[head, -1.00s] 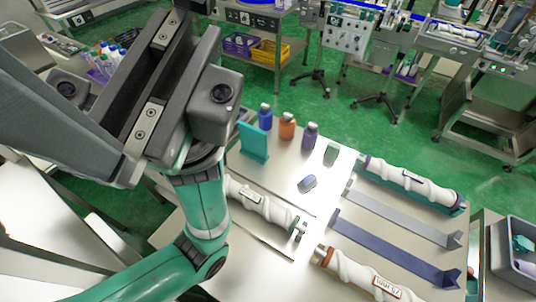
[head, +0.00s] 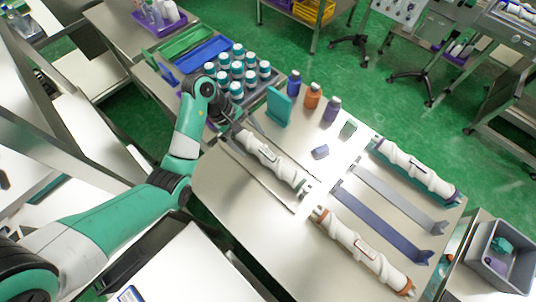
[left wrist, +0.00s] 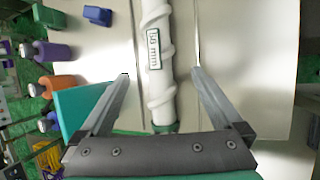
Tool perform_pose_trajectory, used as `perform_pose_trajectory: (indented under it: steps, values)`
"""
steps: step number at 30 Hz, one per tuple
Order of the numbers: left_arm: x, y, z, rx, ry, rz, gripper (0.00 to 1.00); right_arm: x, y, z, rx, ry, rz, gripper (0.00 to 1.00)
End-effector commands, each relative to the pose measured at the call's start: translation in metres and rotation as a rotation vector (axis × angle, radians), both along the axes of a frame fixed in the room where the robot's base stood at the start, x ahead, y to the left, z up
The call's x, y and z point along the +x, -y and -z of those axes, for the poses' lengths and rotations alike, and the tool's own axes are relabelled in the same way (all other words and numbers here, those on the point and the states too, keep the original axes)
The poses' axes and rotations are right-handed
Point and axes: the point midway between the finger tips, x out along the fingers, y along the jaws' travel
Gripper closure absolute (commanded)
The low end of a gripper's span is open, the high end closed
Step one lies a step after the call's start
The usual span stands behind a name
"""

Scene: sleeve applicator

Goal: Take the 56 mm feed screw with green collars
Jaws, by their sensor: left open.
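The white feed screw with green collars (head: 270,160) lies on the table, with a small label on its side. It also shows in the left wrist view (left wrist: 157,90), with a green collar at its near end. My left gripper (head: 243,130) is at the screw's upper-left end. In the left wrist view its open fingers (left wrist: 161,73) stand on either side of the screw, with a gap on each side. A screw with purple collars (head: 415,172) and one with orange-brown collars (head: 360,248) lie further right. My right gripper is not in view.
A teal upright block (head: 279,108) and blue, orange and purple bottles (head: 312,96) stand behind the screw. A purple block (head: 320,152) and a green block (head: 348,128) lie nearby. Two flat bars (head: 390,228) lie between the other screws. A grey bin (head: 503,258) is at the right.

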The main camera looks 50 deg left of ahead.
Motion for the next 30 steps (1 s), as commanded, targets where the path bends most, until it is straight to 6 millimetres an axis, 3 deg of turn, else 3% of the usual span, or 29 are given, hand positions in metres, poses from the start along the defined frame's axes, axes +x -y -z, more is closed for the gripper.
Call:
perform_pose_trajectory:
  steps: [1, 4, 13, 21, 30]
  values:
    - [0.002, 0.004, 0.015, -0.002, -0.003, 0.002, 0.0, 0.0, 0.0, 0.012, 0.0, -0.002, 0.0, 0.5]
    - [0.008, 0.012, 0.03, -0.002, -0.002, 0.003, 0.0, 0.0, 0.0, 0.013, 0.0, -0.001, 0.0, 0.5]
    - [0.014, 0.018, 0.045, 0.001, 0.002, 0.001, 0.0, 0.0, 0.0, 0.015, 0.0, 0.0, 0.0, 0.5]
    - [0.026, 0.034, 0.083, -0.001, 0.0, 0.002, 0.0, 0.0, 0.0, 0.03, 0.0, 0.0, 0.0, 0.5]
    - [0.029, 0.036, 0.087, 0.001, 0.003, 0.001, 0.02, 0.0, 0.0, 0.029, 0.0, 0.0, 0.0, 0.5]
